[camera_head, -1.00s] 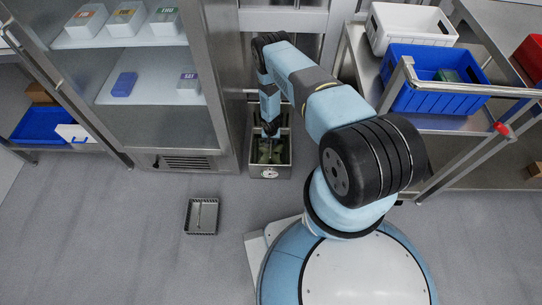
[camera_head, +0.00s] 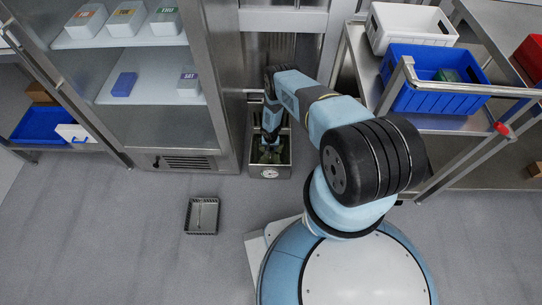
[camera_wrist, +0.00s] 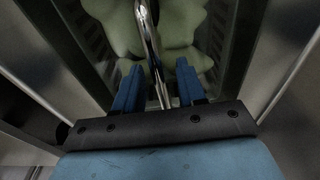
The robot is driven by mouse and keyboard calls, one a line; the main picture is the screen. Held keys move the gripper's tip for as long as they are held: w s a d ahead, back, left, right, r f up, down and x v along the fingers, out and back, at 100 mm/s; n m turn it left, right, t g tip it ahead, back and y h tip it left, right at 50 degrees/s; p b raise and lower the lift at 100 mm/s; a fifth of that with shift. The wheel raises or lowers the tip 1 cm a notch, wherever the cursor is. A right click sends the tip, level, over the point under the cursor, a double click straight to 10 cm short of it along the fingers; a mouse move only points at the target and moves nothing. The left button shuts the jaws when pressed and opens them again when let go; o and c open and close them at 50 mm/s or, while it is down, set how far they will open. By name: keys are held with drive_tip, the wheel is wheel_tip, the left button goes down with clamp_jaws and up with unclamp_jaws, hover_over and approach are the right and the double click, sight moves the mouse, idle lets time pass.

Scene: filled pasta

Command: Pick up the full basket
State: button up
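A full basket of green filled pasta (camera_head: 268,155) sits in a narrow steel vat (camera_head: 287,165) with a round dial on its front. The green pieces also show in the wrist view (camera_wrist: 110,22). A shiny metal handle bar (camera_wrist: 149,42) runs between the two blue fingers of my gripper (camera_wrist: 158,85). The fingers stand apart, with gaps visible beside the bar. In the camera_head view my gripper (camera_head: 269,138) points down into the vat, and its fingertips are hard to make out.
A small empty grey basket (camera_head: 203,216) lies on the floor at left. A glass-front cabinet (camera_head: 165,120) stands close left of the vat. A steel cart with a blue crate (camera_head: 420,100) and a white crate (camera_head: 410,38) stands at right.

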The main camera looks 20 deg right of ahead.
drive_tip(key=shift+f, duration=0.1)
drive_tip(key=shift+c, duration=0.4)
clamp_jaws()
idle(1.0)
